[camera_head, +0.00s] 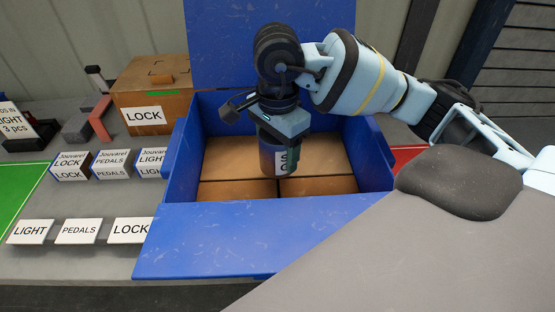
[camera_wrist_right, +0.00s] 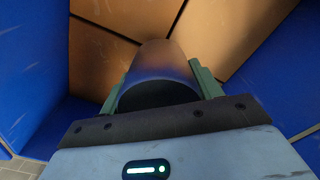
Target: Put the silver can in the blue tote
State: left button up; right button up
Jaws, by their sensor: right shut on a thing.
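The blue tote (camera_head: 215,238) stands open on the bench, with its flaps folded out and flat brown cardboard at its bottom. My right gripper (camera_head: 283,150) points down inside the tote's opening. It is shut on the silver can (camera_head: 268,158), which looks dark and carries a white label. In the right wrist view the can (camera_wrist_right: 160,68) sits between the two green fingers, with cardboard beyond it and blue walls at both sides. I cannot tell whether the can's bottom touches the cardboard. My left gripper is not in view.
A brown cardboard box (camera_head: 150,92) labelled LOCK stands left of the tote. Small boxes (camera_head: 112,164) and label cards (camera_head: 78,231) line the bench at left. A green mat (camera_head: 20,190) lies at far left. The tote's raised back flap (camera_head: 225,45) is behind my arm.

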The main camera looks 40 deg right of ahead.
aim_at(277, 162)
notch_tip(277, 162, down, 3)
jog(key=shift+f, duration=0.2)
jog(key=shift+f, duration=0.1)
jog(key=shift+f, duration=0.1)
jog(key=o, duration=1.2)
